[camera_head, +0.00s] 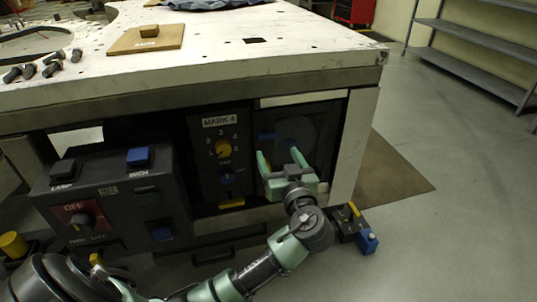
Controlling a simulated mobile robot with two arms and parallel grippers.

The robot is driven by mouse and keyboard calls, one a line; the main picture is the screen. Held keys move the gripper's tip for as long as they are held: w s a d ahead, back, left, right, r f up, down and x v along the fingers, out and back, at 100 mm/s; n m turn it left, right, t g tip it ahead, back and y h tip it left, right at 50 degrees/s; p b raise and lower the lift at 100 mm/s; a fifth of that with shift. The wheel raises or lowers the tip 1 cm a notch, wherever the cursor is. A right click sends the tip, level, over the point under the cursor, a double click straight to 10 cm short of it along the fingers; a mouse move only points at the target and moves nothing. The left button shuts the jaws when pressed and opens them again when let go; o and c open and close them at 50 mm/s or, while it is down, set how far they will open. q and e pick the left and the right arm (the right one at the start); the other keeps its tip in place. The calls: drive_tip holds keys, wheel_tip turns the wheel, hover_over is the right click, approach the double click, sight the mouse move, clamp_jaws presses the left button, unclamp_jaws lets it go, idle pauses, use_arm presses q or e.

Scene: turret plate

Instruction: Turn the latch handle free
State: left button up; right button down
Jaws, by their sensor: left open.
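A dark panel (330,112) with a round grey disc (296,128) is set in the front of the workbench, at its right end. A small blue part (266,136) shows at the disc's left; I cannot tell whether it is the latch handle. My left gripper (280,158) is open in front of this panel, its two pale green fingers spread and pointing at the lower part of the disc. The fingers and wrist hide the panel's lower middle. I cannot tell whether either finger touches anything. My right gripper is not in view.
A grey control box (115,205) with a red OFF switch juts out farther left. A small blue and yellow item (366,240) lies right of my wrist.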

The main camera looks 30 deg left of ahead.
sight(268, 136)
use_arm(q)
drive_tip(key=shift+n+y, duration=0.4)
drive_tip(key=x, duration=0.5)
drive_tip(key=r+x, duration=0.1)
drive_tip(key=x, duration=0.1)
drive_tip(key=shift+a+b, duration=0.3)
drive_tip(key=shift+a, duration=0.1)
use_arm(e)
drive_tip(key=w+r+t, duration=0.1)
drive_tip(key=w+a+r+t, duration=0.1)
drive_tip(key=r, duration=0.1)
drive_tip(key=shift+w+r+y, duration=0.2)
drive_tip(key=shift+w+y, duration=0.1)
